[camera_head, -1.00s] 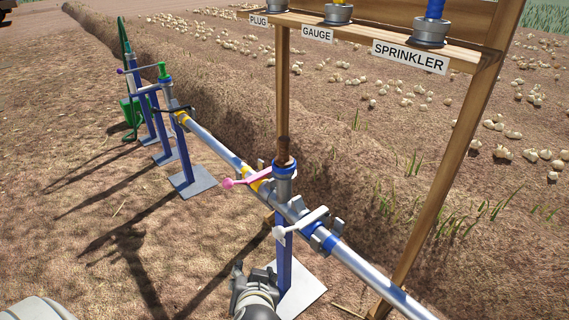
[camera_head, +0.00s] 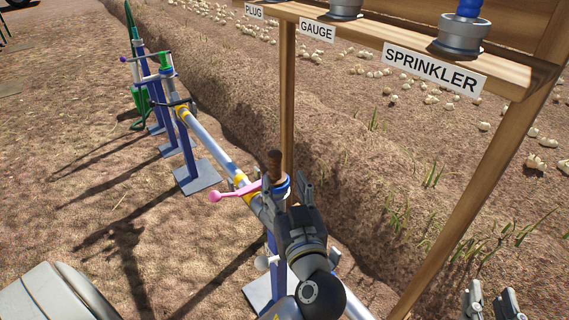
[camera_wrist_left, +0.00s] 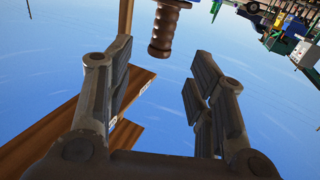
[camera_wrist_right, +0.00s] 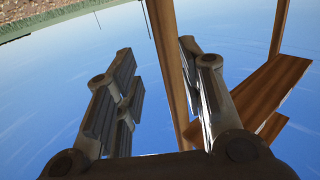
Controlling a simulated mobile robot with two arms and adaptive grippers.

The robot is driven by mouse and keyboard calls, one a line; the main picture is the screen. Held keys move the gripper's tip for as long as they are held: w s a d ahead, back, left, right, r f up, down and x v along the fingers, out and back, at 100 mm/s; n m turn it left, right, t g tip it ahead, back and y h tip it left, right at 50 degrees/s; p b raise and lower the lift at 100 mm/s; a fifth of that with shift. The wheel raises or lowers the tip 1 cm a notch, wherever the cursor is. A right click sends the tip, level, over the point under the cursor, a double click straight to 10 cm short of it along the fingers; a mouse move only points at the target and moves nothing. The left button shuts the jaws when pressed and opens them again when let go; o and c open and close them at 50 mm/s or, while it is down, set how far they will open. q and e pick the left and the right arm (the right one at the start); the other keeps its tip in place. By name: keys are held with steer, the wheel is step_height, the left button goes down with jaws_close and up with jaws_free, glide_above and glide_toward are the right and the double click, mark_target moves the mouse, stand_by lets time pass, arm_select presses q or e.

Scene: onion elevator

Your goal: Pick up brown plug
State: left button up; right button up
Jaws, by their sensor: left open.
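The brown plug (camera_head: 274,164) stands upright in the blue-collared fitting (camera_head: 283,186) on top of the pipe stand, beside the pink-handled valve (camera_head: 222,195). My left gripper (camera_head: 293,192) is open, just to the near right of the plug. In the left wrist view the plug (camera_wrist_left: 162,32) hangs at the top of the picture, ahead of the space between the open fingers (camera_wrist_left: 160,80) and apart from them. My right gripper (camera_head: 490,293) is at the lower right corner, open and empty; its spread fingers show in the right wrist view (camera_wrist_right: 157,75).
A wooden rack (camera_head: 400,44) with PLUG, GAUGE and SPRINKLER labels stands behind and to the right. Its post (camera_head: 287,100) rises behind the plug. The pipe (camera_head: 208,140) runs to further stands at the back left. A ditch lies behind the pipe.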

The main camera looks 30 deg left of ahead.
mark_target(276, 162)
arm_select(q)
steer(key=x, duration=0.3)
steer(key=shift+w+a+r, duration=0.1)
steer(key=shift+w+a, duration=0.05)
steer(key=shift+a, duration=0.3)
steer(key=shift+w+a, duration=0.35)
steer(key=shift+w, duration=0.1)
steer(key=x, duration=0.4)
steer(key=shift+w+a+b, duration=0.25)
steer(key=shift+w+b, duration=0.1)
steer(key=shift+b, duration=0.05)
steer(key=shift+r, duration=0.1)
jaws_close()
arm_select(e)
steer(key=r, duration=0.1)
steer(key=r+t, duration=0.2)
steer(key=r, duration=0.1)
steer(key=shift+s+a+y, duration=0.25)
steer(key=shift+a+y, duration=0.05)
steer(key=shift+y, duration=0.1)
